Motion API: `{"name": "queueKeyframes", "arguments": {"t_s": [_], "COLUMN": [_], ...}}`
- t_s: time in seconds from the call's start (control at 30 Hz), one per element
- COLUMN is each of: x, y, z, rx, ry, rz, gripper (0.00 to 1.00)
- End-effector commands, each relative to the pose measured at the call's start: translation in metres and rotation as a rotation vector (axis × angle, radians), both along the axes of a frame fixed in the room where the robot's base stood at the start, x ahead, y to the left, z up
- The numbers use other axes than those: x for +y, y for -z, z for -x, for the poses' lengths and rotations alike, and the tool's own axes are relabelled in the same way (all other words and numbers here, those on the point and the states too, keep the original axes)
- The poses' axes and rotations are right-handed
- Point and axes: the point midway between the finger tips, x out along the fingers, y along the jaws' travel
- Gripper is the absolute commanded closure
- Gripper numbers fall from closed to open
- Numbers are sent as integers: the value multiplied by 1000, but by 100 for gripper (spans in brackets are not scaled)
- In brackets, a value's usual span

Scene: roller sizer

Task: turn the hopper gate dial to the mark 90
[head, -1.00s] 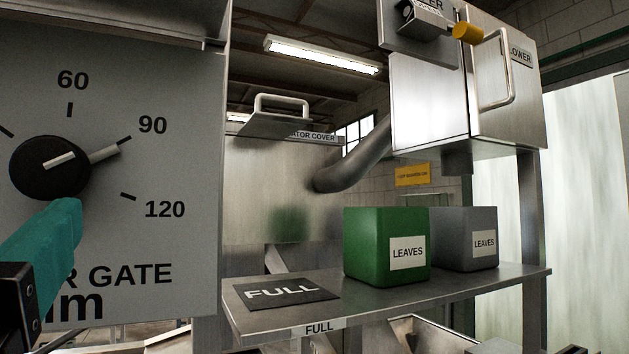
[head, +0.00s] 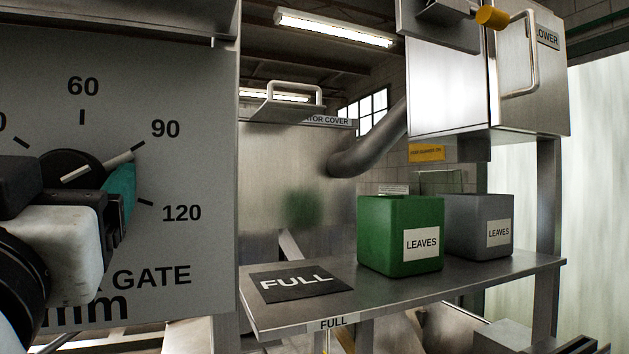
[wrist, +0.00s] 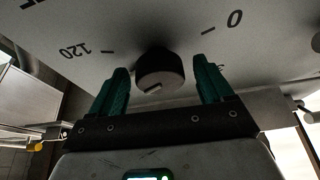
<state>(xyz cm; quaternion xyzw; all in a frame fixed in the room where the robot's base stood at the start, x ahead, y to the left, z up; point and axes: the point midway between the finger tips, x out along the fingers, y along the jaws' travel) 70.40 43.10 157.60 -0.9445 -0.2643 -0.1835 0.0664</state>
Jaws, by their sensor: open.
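The hopper gate dial is a black round knob (head: 68,168) with a white line, on a grey panel at the left of the head view. A light pointer bar reaches out close to the 90 mark (head: 165,129), seemingly slightly on its 120 side. My gripper (wrist: 162,66) is open, with its two teal fingers on either side of the knob (wrist: 160,74) in the wrist view. Gaps show between knob and fingers there. In the head view, my gripper hides the knob's lower left, and one teal finger (head: 120,194) shows at its lower right.
Right of the panel, a metal shelf (head: 500,278) holds a black FULL mat (head: 295,283), a green LEAVES bin (head: 385,235) and a grey LEAVES bin (head: 470,225). A steel cabinet (head: 450,90) with a handle hangs above. The panel's right edge is clear of my gripper.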

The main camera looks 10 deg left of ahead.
Motion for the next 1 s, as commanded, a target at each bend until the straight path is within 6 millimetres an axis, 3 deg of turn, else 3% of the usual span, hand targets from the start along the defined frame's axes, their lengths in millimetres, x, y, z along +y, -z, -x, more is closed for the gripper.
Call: {"name": "queueKeyframes", "arguments": {"t_s": [0.07, 0.63, 1.0], "x": [0, 0, -1], "y": [0, 0, 0], "z": [0, 0, 0], "rx": [0, 0, -52], "ry": [0, 0, 2], "rz": [0, 1, 83], "gripper": [22, 76, 76]}}
